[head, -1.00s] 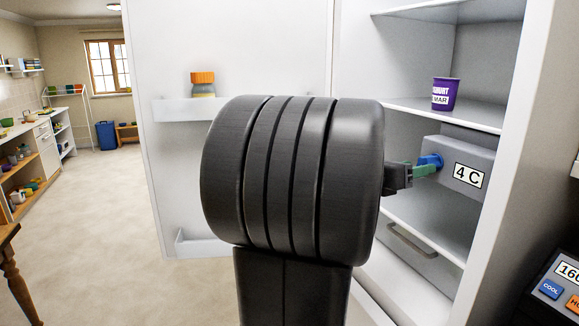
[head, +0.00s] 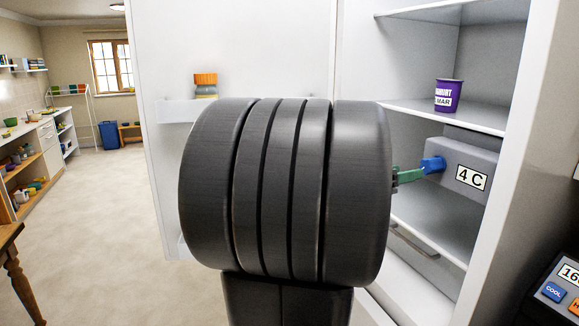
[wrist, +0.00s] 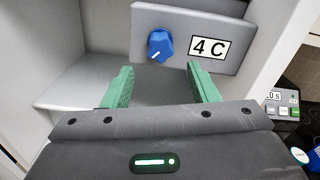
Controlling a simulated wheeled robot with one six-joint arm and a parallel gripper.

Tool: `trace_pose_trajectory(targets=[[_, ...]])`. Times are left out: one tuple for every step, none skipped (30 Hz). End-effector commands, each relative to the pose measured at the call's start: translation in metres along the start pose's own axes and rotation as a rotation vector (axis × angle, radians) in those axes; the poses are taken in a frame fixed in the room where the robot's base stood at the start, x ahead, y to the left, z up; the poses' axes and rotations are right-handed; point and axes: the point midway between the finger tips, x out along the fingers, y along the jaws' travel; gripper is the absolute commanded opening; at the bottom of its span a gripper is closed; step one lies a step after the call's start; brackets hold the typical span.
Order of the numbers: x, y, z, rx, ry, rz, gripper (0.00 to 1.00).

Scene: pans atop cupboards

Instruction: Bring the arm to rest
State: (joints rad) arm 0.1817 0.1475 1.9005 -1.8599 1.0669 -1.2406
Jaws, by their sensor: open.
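My gripper (wrist: 160,88) shows in the wrist view with its two green fingers apart and nothing between them. Beyond the fingers is a blue knob (wrist: 160,45) on a grey panel labelled "4 C" (wrist: 209,47). The knob looks clear of the fingers in that view. In the head view my gripper (head: 408,175) is partly hidden behind my dark arm, with a green finger just left of the blue knob (head: 432,165). Whether finger and knob touch cannot be told from the head view.
The open fridge (head: 420,95) has shelves, a purple yogurt cup (head: 448,95) and a drawer handle (head: 413,242). Its open door (head: 235,50) holds an orange-lidded jar (head: 205,85). A control panel (head: 560,285) is at lower right. Open floor (head: 105,210) lies left.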

Motion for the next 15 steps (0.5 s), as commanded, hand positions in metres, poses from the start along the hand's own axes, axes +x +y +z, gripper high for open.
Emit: trace_pose_trajectory(targets=[[-0.008,0.001,0.001,0.000,-0.002,0.004,0.54],[-0.012,0.000,0.001,0.000,-0.001,0.003,0.54],[-0.017,0.001,0.001,0.001,-0.001,0.004,0.54],[-0.020,0.000,0.001,0.001,-0.001,0.003,0.54],[-0.024,0.001,0.001,0.000,-0.001,0.003,0.54],[-0.029,0.001,0.001,-0.001,-0.001,0.004,0.54],[-0.032,0.000,0.001,-0.001,-0.001,0.003,0.54],[-0.029,0.000,-0.001,0.000,0.000,-0.002,0.54],[-0.021,-0.001,-0.002,0.000,0.001,-0.004,0.54],[-0.017,-0.001,-0.002,0.000,0.001,-0.004,0.54],[-0.013,-0.001,-0.001,0.000,0.001,-0.006,0.54],[-0.008,-0.001,-0.001,0.001,0.001,-0.005,0.54],[-0.004,-0.001,-0.001,0.000,0.001,-0.005,0.54],[0.000,-0.001,-0.002,-0.001,0.001,-0.006,0.54],[0.006,-0.001,-0.002,-0.001,0.001,-0.005,0.54]])
